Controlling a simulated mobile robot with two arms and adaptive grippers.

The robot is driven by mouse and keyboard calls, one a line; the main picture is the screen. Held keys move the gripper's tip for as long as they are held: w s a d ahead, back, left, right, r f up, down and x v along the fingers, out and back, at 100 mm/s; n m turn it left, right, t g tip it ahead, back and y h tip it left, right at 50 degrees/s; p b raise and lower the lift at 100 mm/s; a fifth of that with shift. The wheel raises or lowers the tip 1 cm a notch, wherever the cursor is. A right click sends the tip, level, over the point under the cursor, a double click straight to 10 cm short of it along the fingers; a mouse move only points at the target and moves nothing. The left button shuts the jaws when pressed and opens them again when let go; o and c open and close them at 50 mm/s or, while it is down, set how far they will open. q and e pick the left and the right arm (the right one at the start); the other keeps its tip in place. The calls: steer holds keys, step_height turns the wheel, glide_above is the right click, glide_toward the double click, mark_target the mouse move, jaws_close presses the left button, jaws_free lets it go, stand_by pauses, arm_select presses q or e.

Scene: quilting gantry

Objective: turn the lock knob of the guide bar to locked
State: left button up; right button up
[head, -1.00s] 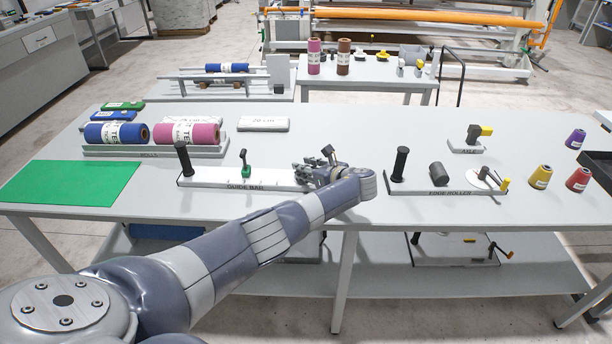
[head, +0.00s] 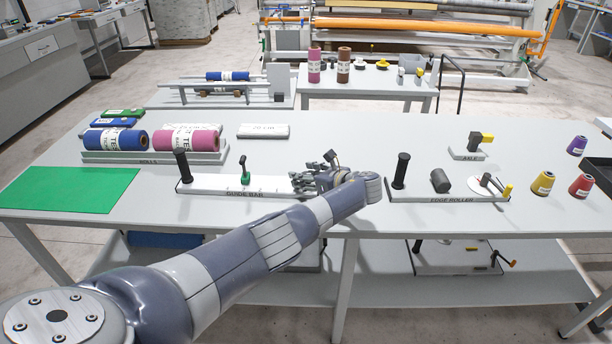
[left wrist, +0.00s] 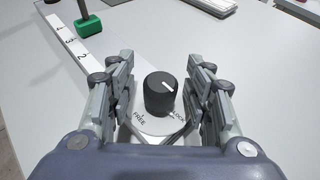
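The guide bar (head: 222,186) lies on the table, a long white plate with a black post at its left end and a green slider (head: 245,173). The slider also shows at the top of the left wrist view (left wrist: 88,26). The lock knob (left wrist: 159,97) is black with a white pointer line, upright on a plate marked FREE at lower left and LOCK at lower right. The line lies on the right part of its top. My left gripper (left wrist: 160,84) is open, one finger on each side of the knob, with visible gaps. In the head view my left gripper (head: 314,179) covers the bar's right end and hides the knob.
The edge roller board (head: 448,197) stands just right of my left gripper. A rack with blue and pink rolls (head: 153,156) and a green mat (head: 68,190) are at the left. Thread cones (head: 543,183) are at the right.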

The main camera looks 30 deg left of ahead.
arm_select(q)
steer(key=shift+d, duration=0.1)
steer(key=v, duration=1.2)
steer(key=shift+f, duration=0.1)
